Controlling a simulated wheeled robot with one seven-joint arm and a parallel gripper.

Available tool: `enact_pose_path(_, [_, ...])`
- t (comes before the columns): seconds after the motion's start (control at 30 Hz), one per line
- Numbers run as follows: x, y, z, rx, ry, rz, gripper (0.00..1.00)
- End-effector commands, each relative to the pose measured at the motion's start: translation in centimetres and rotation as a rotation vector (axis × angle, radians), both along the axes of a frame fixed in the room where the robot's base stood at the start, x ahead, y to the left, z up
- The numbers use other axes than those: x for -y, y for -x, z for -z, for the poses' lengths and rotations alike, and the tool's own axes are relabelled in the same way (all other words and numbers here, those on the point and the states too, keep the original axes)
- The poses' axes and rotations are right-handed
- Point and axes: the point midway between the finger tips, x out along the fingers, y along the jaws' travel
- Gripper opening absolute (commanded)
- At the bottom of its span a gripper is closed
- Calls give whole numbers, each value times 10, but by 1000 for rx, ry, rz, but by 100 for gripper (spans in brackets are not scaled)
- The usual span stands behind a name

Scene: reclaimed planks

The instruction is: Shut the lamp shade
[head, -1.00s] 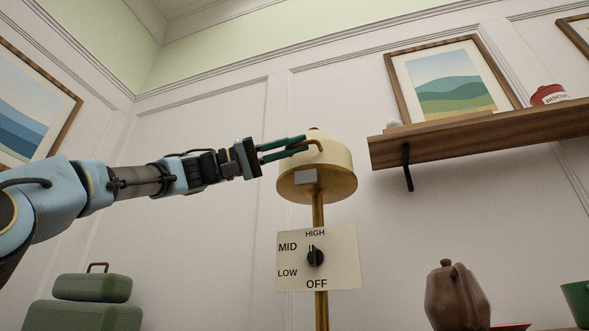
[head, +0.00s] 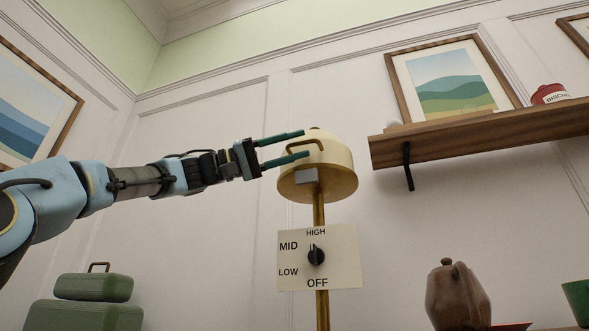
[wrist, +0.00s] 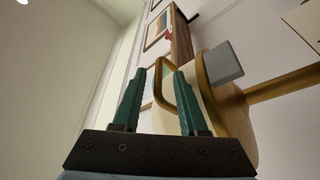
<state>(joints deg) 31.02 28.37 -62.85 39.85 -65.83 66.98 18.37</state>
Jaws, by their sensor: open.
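The lamp shade (head: 335,155) is a cream dome over a brass rim, on top of a brass pole (head: 319,210). I see no gap between dome and rim from this side. A brass loop handle (head: 318,142) sticks out of the dome's side; it also shows in the wrist view (wrist: 163,68). My gripper (head: 305,144) is open at the left of the shade. In the wrist view its two green fingers (wrist: 160,72) stand apart on either side of the handle, with the handle closer to the right finger. Whether they touch it is unclear.
A dial plate (head: 345,270) marked OFF, LOW, MID and HIGH sits on the pole below the shade, its knob (head: 316,257) pointing up near HIGH. A wooden shelf (head: 480,135) is at right. A brown teapot (head: 458,298) and green cases (head: 92,288) stand low.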

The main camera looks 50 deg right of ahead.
Motion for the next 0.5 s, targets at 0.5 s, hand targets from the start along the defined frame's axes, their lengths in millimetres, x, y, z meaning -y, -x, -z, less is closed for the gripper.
enact_pose_path(0.5, [-45, -71, 26, -1, -2, -4, 42])
